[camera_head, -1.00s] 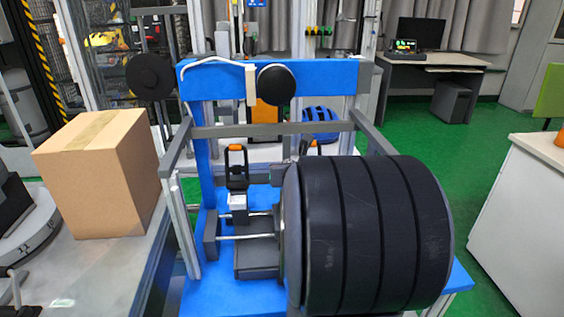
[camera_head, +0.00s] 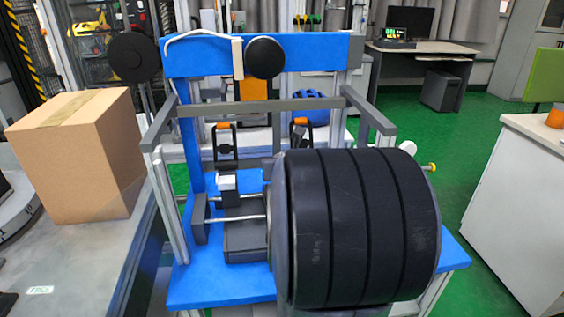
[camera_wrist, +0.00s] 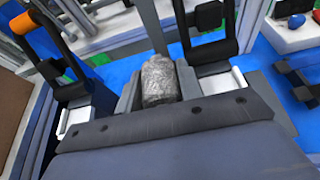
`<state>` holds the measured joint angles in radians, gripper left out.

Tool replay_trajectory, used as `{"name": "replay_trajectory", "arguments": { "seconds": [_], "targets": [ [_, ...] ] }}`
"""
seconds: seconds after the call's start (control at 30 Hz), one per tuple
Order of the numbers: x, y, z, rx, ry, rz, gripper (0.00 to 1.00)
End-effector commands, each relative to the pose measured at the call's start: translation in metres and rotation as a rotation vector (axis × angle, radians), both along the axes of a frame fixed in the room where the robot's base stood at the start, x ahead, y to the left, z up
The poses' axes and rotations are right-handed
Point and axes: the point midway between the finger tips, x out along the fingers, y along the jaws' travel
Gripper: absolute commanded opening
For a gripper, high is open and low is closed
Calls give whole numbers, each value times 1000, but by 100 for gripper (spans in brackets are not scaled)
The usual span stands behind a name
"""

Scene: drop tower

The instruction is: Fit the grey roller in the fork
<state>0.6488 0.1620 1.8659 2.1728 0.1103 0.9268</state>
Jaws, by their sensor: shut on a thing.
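The grey roller (camera_wrist: 158,88), a mottled grey cylinder, is in the middle of the wrist view. It sits between the two grey fingers of my gripper (camera_wrist: 159,70), which are shut on it. Blue surface of the stand shows beyond and beside it. In the head view my gripper and the roller are hidden. I cannot make out the fork for certain in either view. The blue stand (camera_head: 205,290) carries a dark grey block (camera_head: 245,240) and thin metal rods (camera_head: 237,218).
Two upright clamps with orange tips, a left one (camera_head: 225,145) and a right one (camera_head: 299,132), stand on the stand; both flank the roller in the wrist view. A grey crossbar (camera_head: 250,106) spans above. A cardboard box (camera_head: 75,160) stands left.

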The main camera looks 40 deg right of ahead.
Motion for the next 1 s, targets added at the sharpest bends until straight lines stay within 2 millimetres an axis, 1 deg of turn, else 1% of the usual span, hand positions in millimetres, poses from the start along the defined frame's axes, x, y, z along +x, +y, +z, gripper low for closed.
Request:
{"name": "replay_trajectory", "arguments": {
  "seconds": [0.03, 0.5, 0.7, 1.0],
  "targets": [
    [0, 0, -8, -1, -1, 0, 10],
    [0, 0, -44, -1, -1, 0, 10],
    [0, 0, -50, -1, -1, 0, 10],
    [0, 0, -50, -1, -1, 0, 10]
  ]
}}
